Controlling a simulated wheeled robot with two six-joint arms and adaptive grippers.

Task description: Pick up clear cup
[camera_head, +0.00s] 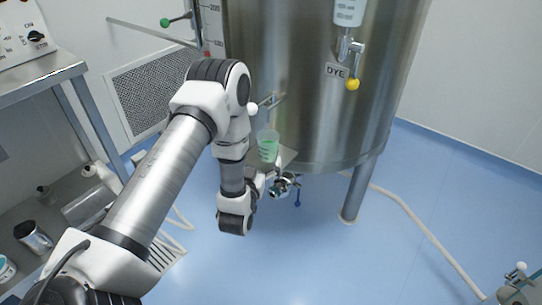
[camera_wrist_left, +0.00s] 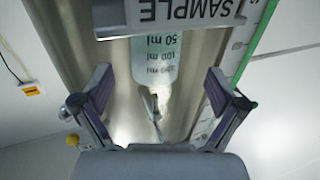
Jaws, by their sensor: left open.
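The clear cup (camera_head: 268,146) with green markings stands upright on a small shelf (camera_head: 287,156) on the side of the steel tank. In the left wrist view the cup (camera_wrist_left: 155,65) shows its ml scale and lies between the two fingers. My left gripper (camera_head: 262,180) is beside and below the cup in the head view, partly hidden by its own wrist. In the left wrist view the left gripper (camera_wrist_left: 159,80) is open, with a finger on each side of the cup and visible gaps. My right gripper is not in view.
The steel tank (camera_head: 310,80) stands close behind the cup. A SAMPLE label (camera_wrist_left: 200,14) is near the cup. Blue floor (camera_head: 300,250) is open below; a metal bench (camera_head: 40,75) is left.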

